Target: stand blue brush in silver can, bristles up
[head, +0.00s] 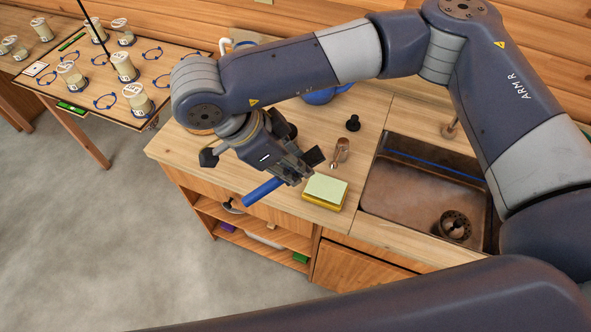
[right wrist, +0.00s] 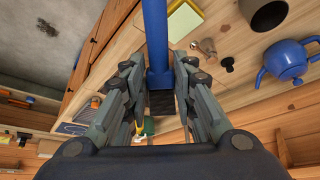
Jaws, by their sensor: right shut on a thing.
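The blue brush (head: 263,190) is in my right gripper (head: 292,168), above the counter's front edge; its blue handle slants down to the left in the head view. In the right wrist view, the brush (right wrist: 155,35) runs up from between the fingers of the right gripper (right wrist: 160,80). A dark block lies beside its wider blue collar; I cannot tell whether this is bristles. A grey, open-mouthed round can (right wrist: 268,14) stands on the counter in the right wrist view, apart from the brush. I cannot make this can out in the head view. My left gripper is out of view.
A yellow sponge (head: 325,191), a small metal-and-wood item (head: 341,151), a black stopper (head: 352,123) and a blue kettle (right wrist: 290,60) are on the counter. The sink (head: 415,195) lies to the right, with a round holed piece (head: 455,225) in it. A table with jars is back left.

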